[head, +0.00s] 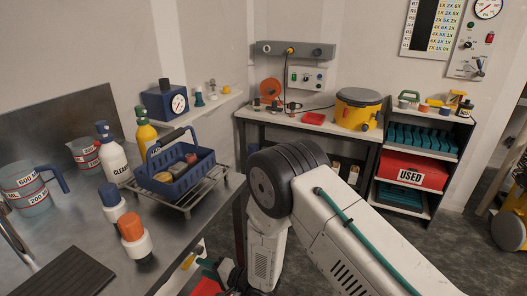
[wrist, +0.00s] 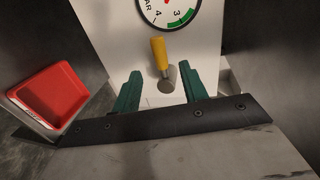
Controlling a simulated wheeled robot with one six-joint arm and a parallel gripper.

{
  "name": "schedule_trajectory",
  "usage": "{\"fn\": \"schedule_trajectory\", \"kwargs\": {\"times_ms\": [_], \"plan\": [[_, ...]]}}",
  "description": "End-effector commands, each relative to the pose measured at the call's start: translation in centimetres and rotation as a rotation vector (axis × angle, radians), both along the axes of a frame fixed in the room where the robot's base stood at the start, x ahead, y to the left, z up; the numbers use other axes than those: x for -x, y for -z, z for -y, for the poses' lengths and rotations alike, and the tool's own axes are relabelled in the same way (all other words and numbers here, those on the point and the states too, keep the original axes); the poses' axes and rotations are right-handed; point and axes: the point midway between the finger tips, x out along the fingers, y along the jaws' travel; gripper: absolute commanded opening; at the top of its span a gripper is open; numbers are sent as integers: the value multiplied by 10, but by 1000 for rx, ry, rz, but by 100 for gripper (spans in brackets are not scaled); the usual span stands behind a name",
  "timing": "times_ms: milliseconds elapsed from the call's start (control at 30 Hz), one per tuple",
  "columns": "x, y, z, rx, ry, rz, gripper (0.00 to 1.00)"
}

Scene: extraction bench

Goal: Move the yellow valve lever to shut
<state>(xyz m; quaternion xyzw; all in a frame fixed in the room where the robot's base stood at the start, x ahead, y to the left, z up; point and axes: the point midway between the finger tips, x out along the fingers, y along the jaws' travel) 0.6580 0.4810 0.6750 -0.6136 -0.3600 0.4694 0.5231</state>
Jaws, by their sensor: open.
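In the wrist view, the yellow valve lever (wrist: 159,56) points up, leaning slightly left, from a round grey pivot (wrist: 166,86) on a white panel. My gripper (wrist: 158,74) is open, with its two green fingers apart. In the picture, the lever's lower part and pivot show between the fingers, with a gap on each side. I cannot tell how far the fingers are from the panel. In the head view my arm covers much of the lower middle, and I cannot make out the lever clearly there.
A round gauge (wrist: 170,8) is on the panel above the lever. A red tray (wrist: 50,96) lies left of my gripper. In the head view, a steel bench (head: 75,240) with bottles, jugs and a blue basket (head: 183,180) stands left; a shelf (head: 412,160) stands right.

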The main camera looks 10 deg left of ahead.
Motion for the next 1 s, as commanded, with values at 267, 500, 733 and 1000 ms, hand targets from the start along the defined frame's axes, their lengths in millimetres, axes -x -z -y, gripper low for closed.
{"fn": "schedule_trajectory", "kwargs": {"times_ms": [267,500,733,1000], "plan": [[11,74,45,494,-66,131,43],[-7,40,128,980,-176,202,43],[-14,-54,225,1301,-302,148,43],[21,-172,327,1470,-441,5,43]]}}
